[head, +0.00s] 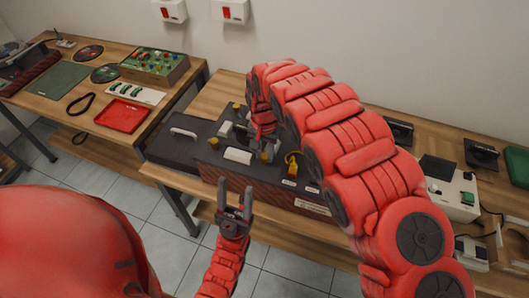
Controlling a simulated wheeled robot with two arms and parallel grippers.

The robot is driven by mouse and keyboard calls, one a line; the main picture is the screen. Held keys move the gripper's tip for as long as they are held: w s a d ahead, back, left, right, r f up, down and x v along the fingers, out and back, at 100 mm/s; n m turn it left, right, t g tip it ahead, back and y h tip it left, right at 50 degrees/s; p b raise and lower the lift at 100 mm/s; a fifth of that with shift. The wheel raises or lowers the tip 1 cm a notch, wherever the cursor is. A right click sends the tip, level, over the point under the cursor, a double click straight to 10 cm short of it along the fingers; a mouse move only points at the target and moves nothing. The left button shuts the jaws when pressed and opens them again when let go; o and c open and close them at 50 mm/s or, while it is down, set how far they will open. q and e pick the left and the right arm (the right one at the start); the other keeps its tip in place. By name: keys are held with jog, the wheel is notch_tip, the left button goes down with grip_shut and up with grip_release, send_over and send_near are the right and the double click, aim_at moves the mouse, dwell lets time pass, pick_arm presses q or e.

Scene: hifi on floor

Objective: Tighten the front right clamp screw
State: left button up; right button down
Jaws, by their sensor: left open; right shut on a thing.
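A dark fixture (206,162) with a black top stands on the middle bench. It bears yellow-topped clamp screws: one at the front left (213,142), one at the back left (236,107), and the front right clamp screw (266,155). My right gripper (266,146) points down and is shut at the front right clamp screw; my arm hides part of the contact. A white block (238,155) lies left of it. My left gripper (235,194) is open and empty, in front of the fixture, fingers pointing up and apart from it.
A grey handle (184,132) sits on the fixture's left part. A yellow hooked part (291,160) stands right of the screw. The left bench holds a red tray (122,114) and a green board with coloured knobs (155,64). A white device (452,198) stands right. My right arm covers the back right.

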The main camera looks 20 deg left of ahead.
aim_at(265, 155)
jog(key=c, duration=0.6)
grip_release()
jog(key=shift+r, duration=0.1)
jog(key=shift+r+p, duration=0.3)
jog(key=shift+r, duration=0.05)
notch_tip(265, 155, up, 6)
jog(key=p, duration=0.3)
jog(key=shift+w+r, duration=0.1)
jog(key=shift+w, duration=0.05)
notch_tip(265, 155, up, 10)
jog(key=b, duration=0.2)
jog(key=shift+r, duration=0.15)
